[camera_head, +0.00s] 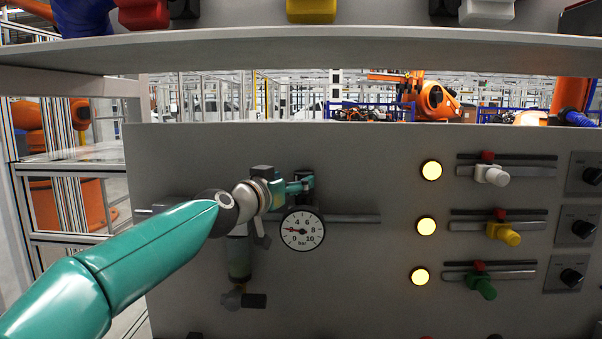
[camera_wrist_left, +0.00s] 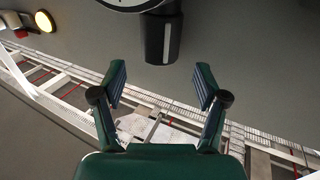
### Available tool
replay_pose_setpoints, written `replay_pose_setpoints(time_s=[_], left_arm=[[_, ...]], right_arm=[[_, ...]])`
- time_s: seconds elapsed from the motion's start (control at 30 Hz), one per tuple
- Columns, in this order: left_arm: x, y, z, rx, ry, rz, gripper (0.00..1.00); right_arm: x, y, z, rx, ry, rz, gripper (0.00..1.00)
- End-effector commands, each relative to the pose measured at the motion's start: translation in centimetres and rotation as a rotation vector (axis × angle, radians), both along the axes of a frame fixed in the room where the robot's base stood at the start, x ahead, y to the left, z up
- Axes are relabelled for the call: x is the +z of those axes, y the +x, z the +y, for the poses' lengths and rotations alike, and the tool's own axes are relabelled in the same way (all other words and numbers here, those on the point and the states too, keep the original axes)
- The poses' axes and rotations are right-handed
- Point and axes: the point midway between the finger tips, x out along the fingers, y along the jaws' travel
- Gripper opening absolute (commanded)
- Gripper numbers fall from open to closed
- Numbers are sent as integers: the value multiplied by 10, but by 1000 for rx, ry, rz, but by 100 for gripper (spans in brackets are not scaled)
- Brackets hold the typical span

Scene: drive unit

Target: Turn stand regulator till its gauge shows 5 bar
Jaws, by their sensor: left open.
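The stand regulator's dark knob (camera_head: 307,174) shows just above the gauge in the head view, partly hidden by my left gripper. In the left wrist view the knob (camera_wrist_left: 162,38) is a black cylinder with a white line. The round white gauge (camera_head: 302,231) has its red needle pointing left, at about 2 bar. Only its rim (camera_wrist_left: 130,4) shows in the left wrist view. My left gripper (camera_head: 298,187) is by the knob. In the left wrist view its fingers (camera_wrist_left: 160,72) are apart, with nothing between the tips; the knob lies just beyond them. My right gripper is not in view.
A clear bowl (camera_head: 239,257) and a black-handled valve (camera_head: 245,300) hang left of the gauge. Yellow lamps (camera_head: 426,227), coloured sliders (camera_head: 503,233) and dark knobs (camera_head: 583,229) fill the panel's right side. A grey shelf (camera_head: 330,48) crosses above.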

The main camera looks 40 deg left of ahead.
Motion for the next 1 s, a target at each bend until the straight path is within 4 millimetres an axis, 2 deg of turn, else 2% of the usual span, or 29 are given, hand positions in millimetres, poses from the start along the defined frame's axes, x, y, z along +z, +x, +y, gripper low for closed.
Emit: replay_pose_setpoints(time_s=[0.1,0.23,0.4,0.67,1.0], left_arm=[[2,21,3,1,1,1,73],[1,35,5,1,0,1,73],[0,43,6,2,2,0,73],[0,43,6,2,1,0,73],[0,42,6,2,1,0,17]], right_arm=[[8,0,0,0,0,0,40],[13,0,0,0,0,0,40],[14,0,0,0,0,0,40],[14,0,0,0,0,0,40],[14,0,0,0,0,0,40]])
